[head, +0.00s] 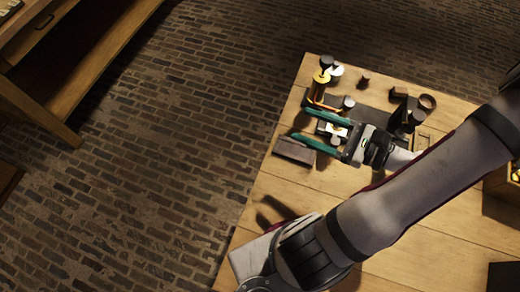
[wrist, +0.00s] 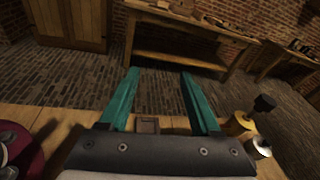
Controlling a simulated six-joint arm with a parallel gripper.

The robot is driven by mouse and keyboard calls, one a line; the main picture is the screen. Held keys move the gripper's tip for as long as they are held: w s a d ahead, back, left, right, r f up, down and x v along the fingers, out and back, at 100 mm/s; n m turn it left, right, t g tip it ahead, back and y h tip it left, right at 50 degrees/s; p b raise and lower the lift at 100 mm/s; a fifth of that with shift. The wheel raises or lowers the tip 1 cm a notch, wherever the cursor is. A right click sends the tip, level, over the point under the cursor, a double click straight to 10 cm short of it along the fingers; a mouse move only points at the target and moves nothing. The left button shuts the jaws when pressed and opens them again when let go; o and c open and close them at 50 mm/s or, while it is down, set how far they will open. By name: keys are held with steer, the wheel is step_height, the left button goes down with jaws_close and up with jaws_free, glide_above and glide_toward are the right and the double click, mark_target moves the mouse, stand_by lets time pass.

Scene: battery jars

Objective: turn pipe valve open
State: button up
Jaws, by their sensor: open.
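My gripper (head: 300,124) reaches over the wooden table, its two teal fingers apart and pointing left in the head view. It also shows in the wrist view (wrist: 160,72), with nothing held between the fingers. An orange bent pipe (head: 313,97) lies just above the upper finger in the head view. A yellow round piece (head: 321,77) with a black knob (head: 326,62) stands at that pipe's far end. The yellow piece (wrist: 239,123) is right of the fingers in the wrist view, apart from them. I cannot tell which part is the valve handle.
A brown block (head: 294,152) lies below the lower finger. A dark ring (head: 427,102) and several small dark parts crowd the table's upper right. A white-topped cylinder (wrist: 260,148) stands near the yellow piece. The table's lower part (head: 395,265) has bare room.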

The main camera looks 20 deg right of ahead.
steer(key=s+a+r+n+g, duration=0.1)
steer(key=a+n+g, duration=0.4)
steer(key=a, duration=0.1)
steer(key=s+a+r+n+g+y, duration=0.1)
steer(key=a+r+n+g, duration=0.1)
steer(key=a+n+g, duration=0.3)
steer(key=shift+s+a+g+y, duration=0.3)
steer(key=shift+a+g, duration=0.4)
steer(key=shift+a, duration=0.25)
steer(key=shift+r, duration=0.1)
steer(key=m+t+h, duration=1.5)
steer(key=m+h, duration=0.2)
steer(key=m, duration=0.6)
glide_toward(347, 107)
steer(key=x, duration=1.4)
steer(key=shift+d, duration=0.35)
